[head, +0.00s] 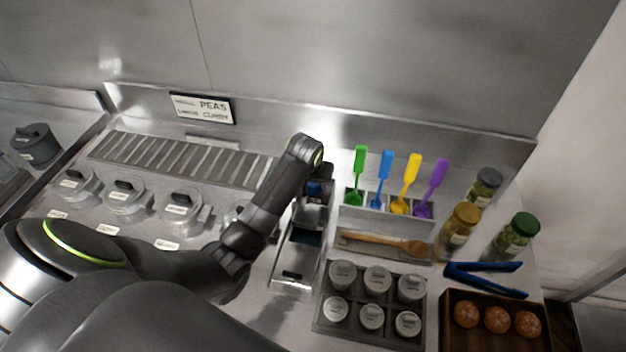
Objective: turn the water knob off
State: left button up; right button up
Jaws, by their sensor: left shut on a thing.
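My left arm reaches in from the left and bends down over a narrow metal basin unit (291,274). My left gripper (314,198) points down at the back of this unit, partly hidden by its own wrist. A small blue knob (314,188) shows at the gripper, and the gripper is shut on it. Most of the knob and the fingertips are hidden, so how far the knob is turned cannot be told. No running water can be made out. My right gripper is not in view.
Right of the basin stand a holder with green, blue, yellow and purple spatulas (382,166), a wooden spoon (385,244), a tray of lidded tins (328,322), jars (459,226), blue tongs (485,278) and a brown tray (452,335). Lidded pots (128,196) stand left.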

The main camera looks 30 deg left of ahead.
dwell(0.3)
pick_arm(q)
jog(key=o, duration=1)
